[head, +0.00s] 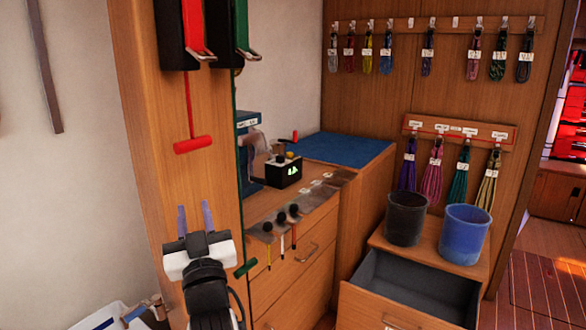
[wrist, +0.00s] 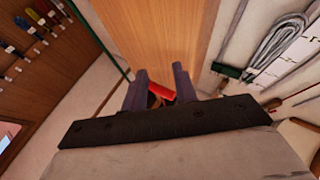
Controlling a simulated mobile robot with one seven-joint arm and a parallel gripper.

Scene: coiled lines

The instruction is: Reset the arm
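My gripper (head: 195,212) is at the lower left of the head view, in front of the wooden panel, with its two grey-purple fingers pointing up. The fingers stand apart with nothing between them that I can see. The wrist view also shows my gripper (wrist: 160,80) with its fingers spread. A red T-shaped handle (head: 193,145) hangs above my gripper in the head view. Part of a red thing (wrist: 161,92) shows beyond the fingers in the wrist view; I cannot tell whether it is that handle.
A wooden panel (head: 160,110) stands close behind my gripper. To the right is a drawer cabinet (head: 300,270) with a small black device (head: 283,172) on top. An open drawer (head: 415,290) juts out below a black bucket (head: 405,220) and a blue bucket (head: 462,235). Coiled lines hang on the back wall.

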